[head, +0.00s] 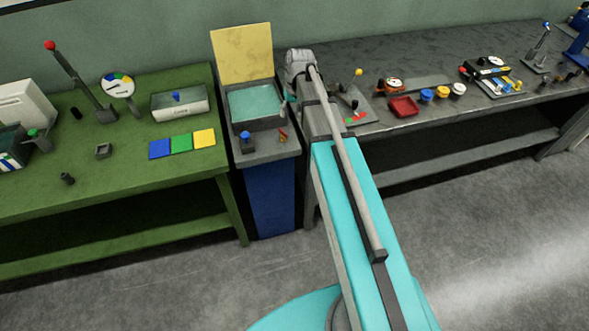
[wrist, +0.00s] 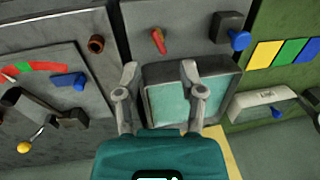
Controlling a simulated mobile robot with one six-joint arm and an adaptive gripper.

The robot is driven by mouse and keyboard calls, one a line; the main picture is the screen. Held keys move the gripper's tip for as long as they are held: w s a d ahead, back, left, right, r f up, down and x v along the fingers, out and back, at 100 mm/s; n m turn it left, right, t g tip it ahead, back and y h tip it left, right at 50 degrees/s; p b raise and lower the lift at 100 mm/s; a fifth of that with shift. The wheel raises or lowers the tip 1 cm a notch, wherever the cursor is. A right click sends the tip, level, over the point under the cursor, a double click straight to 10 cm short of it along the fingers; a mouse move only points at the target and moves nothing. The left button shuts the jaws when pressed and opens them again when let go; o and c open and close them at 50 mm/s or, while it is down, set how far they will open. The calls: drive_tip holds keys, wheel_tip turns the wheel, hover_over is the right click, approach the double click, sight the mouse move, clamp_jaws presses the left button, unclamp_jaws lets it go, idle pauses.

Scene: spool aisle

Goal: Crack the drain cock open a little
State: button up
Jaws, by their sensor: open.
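A basin (head: 232,118) with teal water stands on the narrow grey stand between the benches. On the stand's front ledge are a small red lever (head: 283,135) and a blue-topped knob (head: 246,135) on a dark block. Neither is labelled; the red lever looks like a cock handle. In the wrist view, the red lever (wrist: 159,41) lies just beyond my open gripper (wrist: 160,72), roughly in line with the gap between the fingers and apart from them. The blue knob (wrist: 238,39) is to its right. In the head view my arm hides most of the gripper.
A yellow panel (head: 242,54) stands upright behind the basin. The green bench (head: 100,190) on the left holds coloured squares, a gauge and a lever. The grey bench (head: 420,125) on the right holds a red tray (head: 404,107), coloured cups and other controls. The floor in front is clear.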

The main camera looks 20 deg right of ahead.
drive_tip(key=s+a+f+h+b, duration=0.1)
drive_tip(key=s+a+f+b, duration=0.1)
drive_tip(key=s, duration=0.7)
drive_tip(key=s+a+f+b, duration=0.1)
drive_tip(key=s+f+b, duration=0.3)
drive_tip(key=s, duration=0.5)
drive_tip(key=shift+a+f+h, duration=0.35)
drive_tip(key=shift+a+h, duration=0.05)
